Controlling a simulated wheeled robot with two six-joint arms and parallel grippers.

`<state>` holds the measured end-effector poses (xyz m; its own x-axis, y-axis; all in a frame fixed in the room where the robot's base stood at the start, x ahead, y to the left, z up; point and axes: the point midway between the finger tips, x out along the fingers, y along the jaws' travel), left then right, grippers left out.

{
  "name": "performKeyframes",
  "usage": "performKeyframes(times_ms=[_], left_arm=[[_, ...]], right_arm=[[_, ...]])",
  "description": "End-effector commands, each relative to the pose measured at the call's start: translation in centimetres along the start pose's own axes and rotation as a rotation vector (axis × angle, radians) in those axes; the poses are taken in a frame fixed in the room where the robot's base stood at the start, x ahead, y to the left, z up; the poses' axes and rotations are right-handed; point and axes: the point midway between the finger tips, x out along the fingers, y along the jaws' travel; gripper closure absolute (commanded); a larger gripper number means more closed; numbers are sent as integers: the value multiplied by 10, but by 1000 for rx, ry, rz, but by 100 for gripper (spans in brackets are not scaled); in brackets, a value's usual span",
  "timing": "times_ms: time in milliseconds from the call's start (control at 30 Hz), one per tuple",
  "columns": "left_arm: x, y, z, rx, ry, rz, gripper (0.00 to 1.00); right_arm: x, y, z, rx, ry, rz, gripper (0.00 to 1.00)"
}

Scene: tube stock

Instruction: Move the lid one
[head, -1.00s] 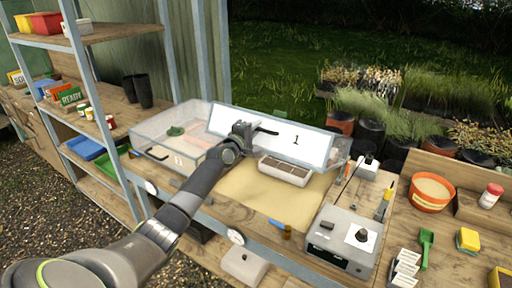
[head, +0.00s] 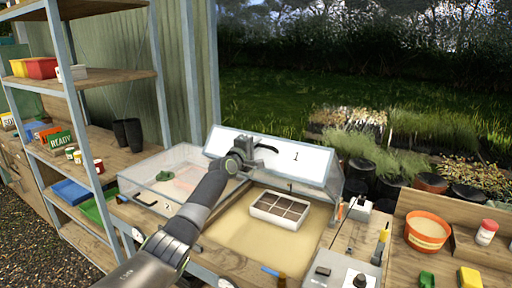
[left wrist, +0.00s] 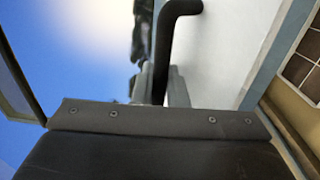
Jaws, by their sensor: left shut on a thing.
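The lid marked 1 (head: 312,168) is a pale panel standing tilted up at the back of the right-hand bay in the head view. My left gripper (head: 252,150) is at its upper left part, shut on the lid's black handle (head: 267,149). In the left wrist view the fingers (left wrist: 160,86) close around the black bent handle (left wrist: 172,30), with the pale lid (left wrist: 225,50) behind it. In front of the lid, a seed tray (head: 280,210) with several compartments sits on the sandy bed (head: 245,238). My right gripper is not in view.
A clear-covered box marked 2 (head: 150,178) stands left of the bed. A shelf unit (head: 95,82) holds pots and boxes further left. At the right are a grey control box (head: 342,280), an orange pot (head: 427,230) and a white shaker (head: 487,232).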

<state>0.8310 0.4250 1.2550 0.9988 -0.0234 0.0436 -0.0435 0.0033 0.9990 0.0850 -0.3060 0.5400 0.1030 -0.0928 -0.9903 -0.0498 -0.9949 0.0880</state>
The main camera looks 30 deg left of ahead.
Motion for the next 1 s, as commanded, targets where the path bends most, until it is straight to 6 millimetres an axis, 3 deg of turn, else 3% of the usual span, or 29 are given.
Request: performKeyframes(times_ms=[67, 100, 233, 667, 1000], left_arm=[[0, 2, 0, 2, 0, 3, 100], [0, 2, 0, 2, 0, 3, 86], [0, 1, 0, 1, 0, 3, 69], [-6, 1, -1, 1, 0, 0, 69], [-45, 2, -1, 3, 0, 1, 69]], right_arm=[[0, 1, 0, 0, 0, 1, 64], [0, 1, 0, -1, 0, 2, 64], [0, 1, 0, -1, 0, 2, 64], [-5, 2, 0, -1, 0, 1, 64], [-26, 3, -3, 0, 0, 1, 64]])
